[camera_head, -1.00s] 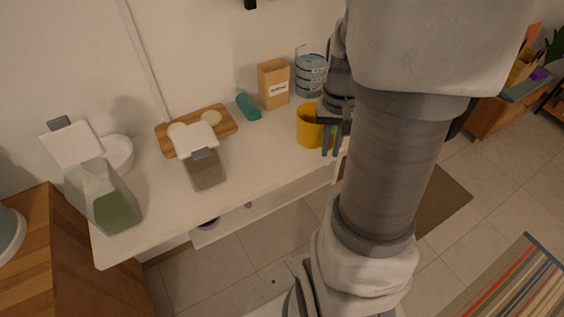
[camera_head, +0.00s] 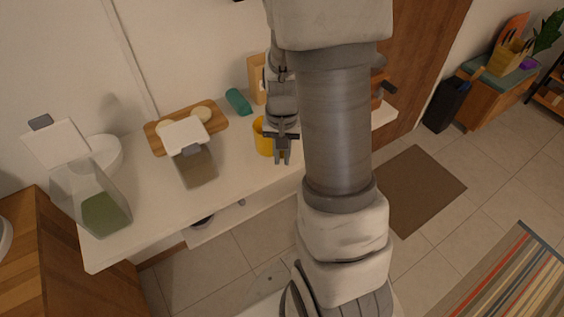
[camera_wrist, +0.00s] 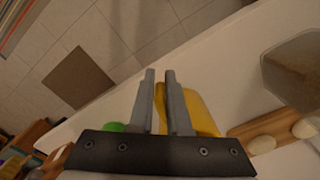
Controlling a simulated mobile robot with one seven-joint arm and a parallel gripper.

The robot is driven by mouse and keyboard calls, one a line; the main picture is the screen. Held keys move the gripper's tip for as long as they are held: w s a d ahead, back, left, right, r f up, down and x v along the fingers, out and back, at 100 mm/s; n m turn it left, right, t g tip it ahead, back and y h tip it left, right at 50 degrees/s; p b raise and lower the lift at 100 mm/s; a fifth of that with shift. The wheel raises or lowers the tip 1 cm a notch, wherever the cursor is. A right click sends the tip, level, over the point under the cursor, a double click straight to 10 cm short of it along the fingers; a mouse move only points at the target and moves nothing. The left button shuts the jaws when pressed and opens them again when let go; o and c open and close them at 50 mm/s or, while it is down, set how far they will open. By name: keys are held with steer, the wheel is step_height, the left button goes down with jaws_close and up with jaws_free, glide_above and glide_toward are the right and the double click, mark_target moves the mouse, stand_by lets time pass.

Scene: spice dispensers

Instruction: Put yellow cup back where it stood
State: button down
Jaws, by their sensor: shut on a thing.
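The yellow cup (camera_head: 262,137) is at the right part of the white counter, partly hidden behind my gripper (camera_head: 283,158). The gripper points down at the cup's right side and is shut on it. In the wrist view the two fingers (camera_wrist: 163,76) are close together, with the yellow cup (camera_wrist: 201,112) beside and behind the right finger. I cannot tell which part of the cup is pinched, or whether its base touches the counter.
On the counter (camera_head: 150,225) stand a green-filled dispenser (camera_head: 103,213), a brown-filled dispenser (camera_head: 197,168), a wooden board (camera_head: 157,133), a teal item (camera_head: 238,101) and a cardboard box (camera_head: 255,75). The counter front between dispenser and cup is clear.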

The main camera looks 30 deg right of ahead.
steer(key=shift+f, duration=1.45)
steer(key=shift+f, duration=0.1)
steer(key=shift+f+b, duration=0.15)
steer(key=shift+b, duration=0.15)
steer(key=c, duration=0.9)
jaws_free()
steer(key=shift+o, duration=0.2)
step_height(320, 180, up, 12)
steer(key=r+p, duration=0.1)
steer(key=p, duration=0.1)
steer(key=s+a+r+n+t, duration=0.5)
steer(key=s+a+r+n, duration=0.2)
steer(key=s+a+r, duration=0.4)
step_height(320, 180, up, 4)
steer(key=shift+a+f+t, duration=0.1)
steer(key=shift+a+t, duration=0.2)
